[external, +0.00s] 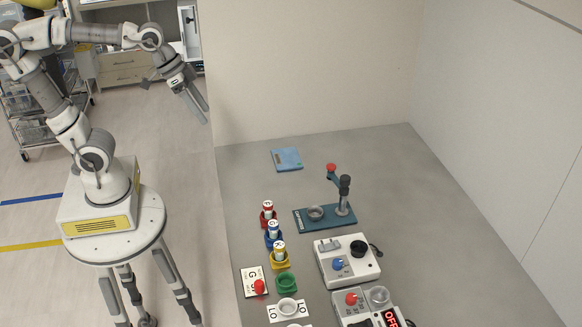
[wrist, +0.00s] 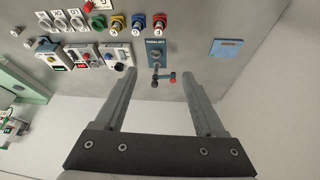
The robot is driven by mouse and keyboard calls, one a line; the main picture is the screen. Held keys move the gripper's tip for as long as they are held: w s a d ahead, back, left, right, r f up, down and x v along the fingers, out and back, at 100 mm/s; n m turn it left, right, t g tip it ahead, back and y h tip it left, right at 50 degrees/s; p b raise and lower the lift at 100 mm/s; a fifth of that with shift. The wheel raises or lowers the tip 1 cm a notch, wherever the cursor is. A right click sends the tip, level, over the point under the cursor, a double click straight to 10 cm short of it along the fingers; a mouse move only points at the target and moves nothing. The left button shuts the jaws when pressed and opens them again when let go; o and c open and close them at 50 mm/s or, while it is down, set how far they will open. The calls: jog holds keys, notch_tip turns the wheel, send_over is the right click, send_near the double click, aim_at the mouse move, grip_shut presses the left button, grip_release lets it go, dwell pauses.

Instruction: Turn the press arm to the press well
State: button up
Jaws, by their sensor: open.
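The press has a dark blue base plate (external: 335,218) with an upright dark post (external: 344,192) at its right part. The press arm (external: 335,176), with a red knob (external: 331,167) at its end, points toward the back, away from the well. The press well (external: 316,212) is a round grey cup on the left part of the plate. My gripper (external: 198,108) is open and empty, high beside the table, well apart from the press. In the wrist view the press arm (wrist: 165,77) and red knob (wrist: 173,81) appear between the fingers, far beyond them.
Red (external: 267,212), blue (external: 273,232) and yellow (external: 279,252) holders with vials stand left of the press, with an empty green one (external: 287,283). White devices (external: 347,262) stand in front. A blue packet (external: 287,159) lies behind. The table's back right is clear.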

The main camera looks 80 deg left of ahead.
jog(key=w+r+m+p, duration=0.1)
jog(key=w+r, duration=0.1)
jog(key=w, duration=0.8)
jog(key=m+g+h+p, duration=0.1)
jog(key=m+h+p, duration=0.1)
jog(key=m+p, duration=0.25)
send_over(345, 177)
jog(key=s+a, duration=0.4)
jog(key=s, duration=0.2)
notch_tip(345, 177, down, 11)
jog(key=p+x, duration=0.1)
jog(key=x, duration=1.6)
jog(key=shift+a+f+p, duration=0.15)
jog(key=shift+a+p, duration=0.05)
jog(key=shift+p, duration=0.2)
grip_shut()
